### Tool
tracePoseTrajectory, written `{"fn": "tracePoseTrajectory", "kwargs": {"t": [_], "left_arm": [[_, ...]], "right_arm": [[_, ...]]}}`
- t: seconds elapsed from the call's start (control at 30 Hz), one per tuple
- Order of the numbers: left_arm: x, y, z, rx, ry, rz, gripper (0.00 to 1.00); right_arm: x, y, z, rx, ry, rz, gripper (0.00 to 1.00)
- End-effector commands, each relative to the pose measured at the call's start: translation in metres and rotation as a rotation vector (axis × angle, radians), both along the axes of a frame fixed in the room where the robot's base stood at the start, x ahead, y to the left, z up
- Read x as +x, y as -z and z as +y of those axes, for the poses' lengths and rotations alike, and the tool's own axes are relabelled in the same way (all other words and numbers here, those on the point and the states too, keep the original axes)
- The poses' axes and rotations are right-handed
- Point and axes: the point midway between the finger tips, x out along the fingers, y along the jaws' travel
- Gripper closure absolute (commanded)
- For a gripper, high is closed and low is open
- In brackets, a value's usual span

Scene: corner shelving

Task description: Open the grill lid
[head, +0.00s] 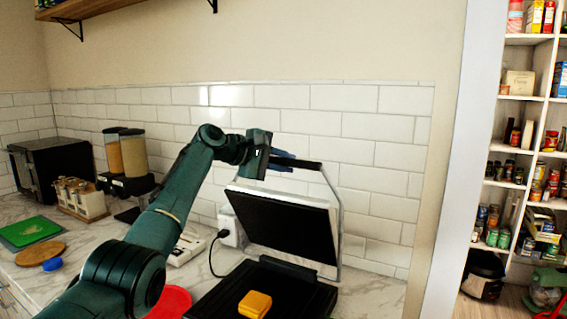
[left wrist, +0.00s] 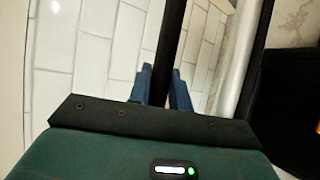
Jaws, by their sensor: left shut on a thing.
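The grill stands on the counter at the centre right of the head view. Its lid (head: 285,222) is raised well above the black base (head: 215,299), with its dark inner face towards me and a light rim around it. A black handle bar (head: 308,164) on metal side arms runs above the lid; it also shows in the left wrist view (left wrist: 171,40). My left gripper (head: 283,159) is shut on this handle, with its blue fingers (left wrist: 163,85) on either side of the bar. My right gripper is not in view.
A yellow block (head: 255,304) lies on the grill base. A white socket box (head: 229,228) with a black plug and cable is left of the lid. The tiled wall (head: 375,185) is close behind. Dispensers (head: 134,155) and a red round item (head: 172,302) stand further left.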

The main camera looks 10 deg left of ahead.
Motion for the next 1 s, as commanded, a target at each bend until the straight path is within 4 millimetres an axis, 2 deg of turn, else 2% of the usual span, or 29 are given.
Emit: {"fn": "tracePoseTrajectory", "kwargs": {"t": [0.17,0.2,0.43,0.77,0.93,1.0], "left_arm": [[0.0,0.004,0.001,0.004,-0.001,0.005,1.0],[0.0,0.004,0.001,0.004,-0.001,0.005,0.78],[0.0,0.003,0.001,0.002,-0.002,0.004,0.59],[-0.002,0.001,0.003,0.001,-0.002,0.0,0.59],[-0.014,-0.003,0.017,0.002,-0.002,-0.002,0.59],[-0.023,-0.008,0.029,0.002,-0.004,-0.004,0.59]], "right_arm": [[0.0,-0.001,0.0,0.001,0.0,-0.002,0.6],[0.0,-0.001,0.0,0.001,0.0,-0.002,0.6],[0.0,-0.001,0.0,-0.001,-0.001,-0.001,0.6],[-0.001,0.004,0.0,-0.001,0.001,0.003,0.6],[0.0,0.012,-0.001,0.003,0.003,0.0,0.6],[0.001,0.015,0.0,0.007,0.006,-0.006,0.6]]}}
